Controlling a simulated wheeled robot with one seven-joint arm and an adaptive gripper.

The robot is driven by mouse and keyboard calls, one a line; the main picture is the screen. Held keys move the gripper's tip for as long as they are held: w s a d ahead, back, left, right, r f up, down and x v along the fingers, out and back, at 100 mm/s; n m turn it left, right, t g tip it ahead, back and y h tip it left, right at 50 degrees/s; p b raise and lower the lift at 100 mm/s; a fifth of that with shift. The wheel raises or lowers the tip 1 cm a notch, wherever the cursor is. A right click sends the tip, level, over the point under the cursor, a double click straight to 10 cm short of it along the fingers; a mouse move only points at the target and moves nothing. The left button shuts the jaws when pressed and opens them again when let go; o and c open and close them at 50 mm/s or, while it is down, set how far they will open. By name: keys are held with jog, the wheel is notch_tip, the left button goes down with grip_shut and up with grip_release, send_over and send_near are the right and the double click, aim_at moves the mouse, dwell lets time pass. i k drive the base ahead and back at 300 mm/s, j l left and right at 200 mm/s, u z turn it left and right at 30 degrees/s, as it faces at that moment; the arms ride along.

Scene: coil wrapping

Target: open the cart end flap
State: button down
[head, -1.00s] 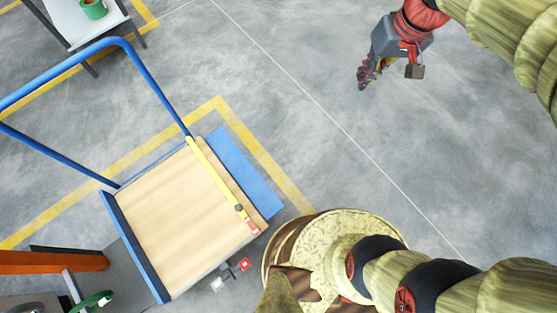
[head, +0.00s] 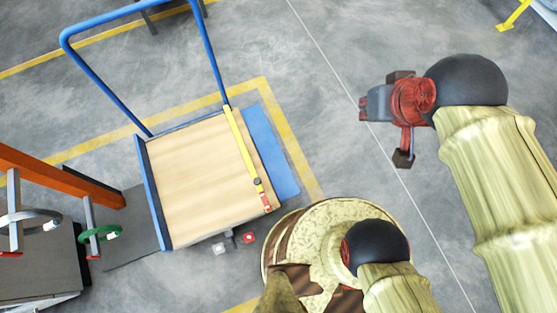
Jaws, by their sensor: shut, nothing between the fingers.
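The cart (head: 195,185) stands left of centre, with a pale wooden deck and a blue tube handle (head: 85,70) at its upper left. A flat blue panel (head: 272,150) extends beyond the deck's right edge; I cannot tell its exact tilt. A narrow blue panel (head: 152,195) runs along the deck's left edge. A yellow bar (head: 241,150) with a dark knob and a red-and-white end lies along the deck's right side. My gripper (head: 363,109) is shut and empty, pointing left above the floor, right of the cart and apart from it.
An orange beam (head: 60,175) and a rack with hanging rings (head: 102,235) stand at the lower left. The grey floor between the cart and my gripper is clear.

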aim_at(283, 180)
jog(key=u, duration=2.35)
jog(key=k+l+u, duration=0.4)
jog(key=k, duration=0.45)
jog(key=k+l+u, duration=0.2)
jog(key=k, duration=0.2)
